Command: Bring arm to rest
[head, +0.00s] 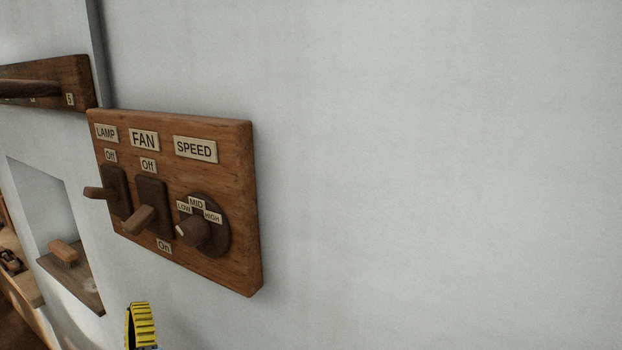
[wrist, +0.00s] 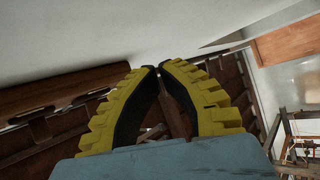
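My gripper (wrist: 157,68) shows in the wrist view with two yellow ribbed fingers and black inner pads. The fingertips meet or nearly meet, and nothing is held between them; brown background shows through the gap behind the tips. In the head view only a yellow finger part (head: 142,325) shows at the bottom edge, below the wooden switch panel (head: 235,265) and apart from it. The rest of the arm is out of view.
The panel carries a LAMP lever (head: 101,193), a FAN lever (head: 139,219) and a SPEED knob (head: 195,232). A second wooden board (head: 80,80) is at upper left. A wall niche (head: 42,205) holds a wooden-handled object (head: 64,253). The white wall at right is bare.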

